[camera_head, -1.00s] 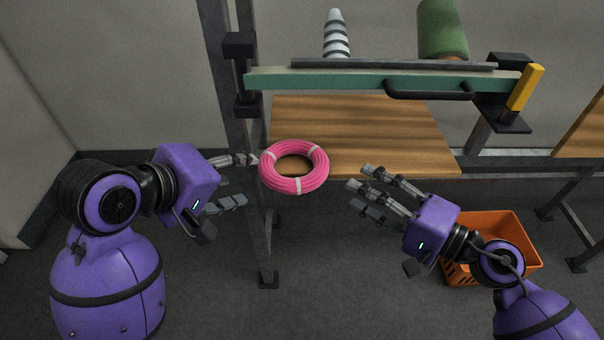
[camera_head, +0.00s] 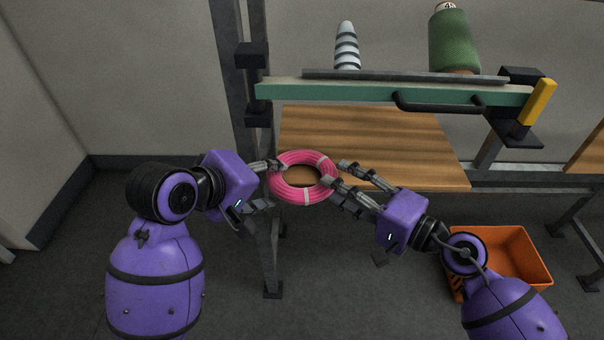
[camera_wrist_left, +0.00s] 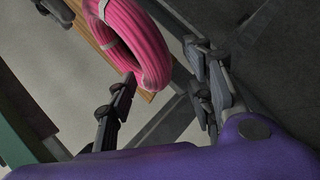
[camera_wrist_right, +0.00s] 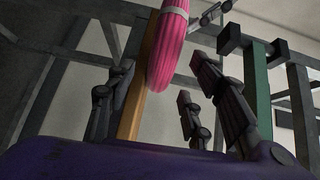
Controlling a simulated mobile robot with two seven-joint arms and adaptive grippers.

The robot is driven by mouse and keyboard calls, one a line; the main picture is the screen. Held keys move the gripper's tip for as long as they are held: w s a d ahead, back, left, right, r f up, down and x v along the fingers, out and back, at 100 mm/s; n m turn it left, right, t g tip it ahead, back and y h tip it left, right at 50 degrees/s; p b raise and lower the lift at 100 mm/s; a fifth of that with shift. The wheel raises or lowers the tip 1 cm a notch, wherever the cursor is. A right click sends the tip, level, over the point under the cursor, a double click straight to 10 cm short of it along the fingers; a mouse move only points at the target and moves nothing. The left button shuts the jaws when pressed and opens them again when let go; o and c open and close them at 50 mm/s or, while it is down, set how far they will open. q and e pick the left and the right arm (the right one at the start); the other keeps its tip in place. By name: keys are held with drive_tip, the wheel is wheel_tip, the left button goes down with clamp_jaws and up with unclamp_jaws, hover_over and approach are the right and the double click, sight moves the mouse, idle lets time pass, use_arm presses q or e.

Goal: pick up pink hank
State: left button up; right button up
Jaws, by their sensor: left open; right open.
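The pink hank (camera_head: 305,193) is a ring bound with pale bands, lying at the near left edge of the wooden shelf (camera_head: 385,145). My left gripper (camera_head: 275,185) is open at the hank's left side, its fingers close to the ring. In the left wrist view the hank (camera_wrist_left: 145,45) reaches toward the gap between the open fingers (camera_wrist_left: 165,90). My right gripper (camera_head: 335,172) is open at the hank's right side. In the right wrist view the hank (camera_wrist_right: 168,50) stands between the spread fingers (camera_wrist_right: 160,85). I cannot tell whether any finger touches it.
A green beam (camera_head: 390,93) with a black handle and a yellow grip (camera_head: 537,102) crosses above the shelf. A striped cone (camera_head: 347,48) and a green spool (camera_head: 454,42) stand behind it. An orange crate (camera_head: 525,255) sits on the floor at right. A frame post (camera_head: 268,240) stands below the hank.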

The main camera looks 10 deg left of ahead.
use_arm(q)
drive_tip(key=shift+w+d+f, duration=0.15)
drive_tip(key=shift+w+f, duration=0.05)
use_arm(e)
drive_tip(key=shift+w+a, duration=0.2)
drive_tip(key=shift+a, duration=0.1)
use_arm(q)
drive_tip(key=shift+c, duration=0.5)
use_arm(e)
drive_tip(key=shift+c, duration=0.5)
use_arm(q)
drive_tip(key=c, duration=1.1)
use_arm(e)
clamp_jaws()
